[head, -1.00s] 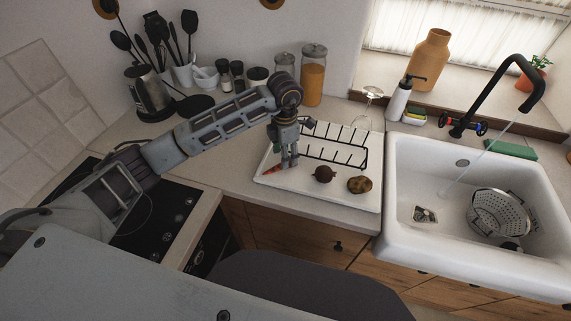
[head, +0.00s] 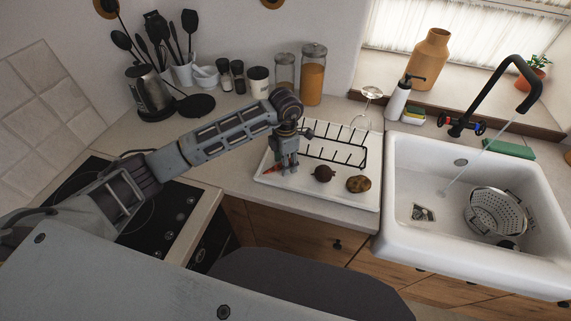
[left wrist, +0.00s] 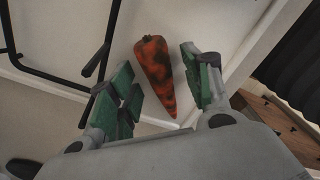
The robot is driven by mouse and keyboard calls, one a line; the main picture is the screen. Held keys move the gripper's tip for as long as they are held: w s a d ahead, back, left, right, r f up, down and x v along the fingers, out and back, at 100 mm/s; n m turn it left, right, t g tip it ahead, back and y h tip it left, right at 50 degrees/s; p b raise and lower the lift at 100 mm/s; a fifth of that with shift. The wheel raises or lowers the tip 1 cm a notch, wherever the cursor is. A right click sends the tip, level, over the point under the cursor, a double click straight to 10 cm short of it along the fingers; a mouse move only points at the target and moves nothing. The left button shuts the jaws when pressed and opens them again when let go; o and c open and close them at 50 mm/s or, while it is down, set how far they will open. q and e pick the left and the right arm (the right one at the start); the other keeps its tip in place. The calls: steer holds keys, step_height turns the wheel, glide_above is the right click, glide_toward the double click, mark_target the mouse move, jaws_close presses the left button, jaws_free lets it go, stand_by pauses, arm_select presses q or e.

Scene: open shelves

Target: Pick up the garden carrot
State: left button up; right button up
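The garden carrot (left wrist: 156,72) is orange with dark green patches and lies on the white drying tray (head: 320,196). In the left wrist view it lies between and just beyond the two green-padded fingers of my left gripper (left wrist: 160,92), which is open with gaps beside the carrot. In the head view the carrot (head: 270,169) shows as a small orange bit at the tray's left end, partly hidden by my left gripper (head: 285,172), which points down over it. My right gripper is not in view.
A black wire rack (head: 338,150) stands on the tray close to my left gripper. A dark round vegetable (head: 323,174) and a brown potato-like one (head: 358,184) lie to the right. The sink (head: 445,245) is further right; jars (head: 313,75) stand behind.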

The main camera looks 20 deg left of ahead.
arm_select(q)
steer(key=c, duration=0.8)
steer(key=shift+c, duration=0.2)
steer(key=shift+r, duration=0.15)
steer(key=shift+r, duration=0.55)
step_height(320, 180, up, 6)
steer(key=shift+r+b, duration=0.25)
steer(key=shift+b, duration=0.55)
steer(key=shift+r, duration=1.05)
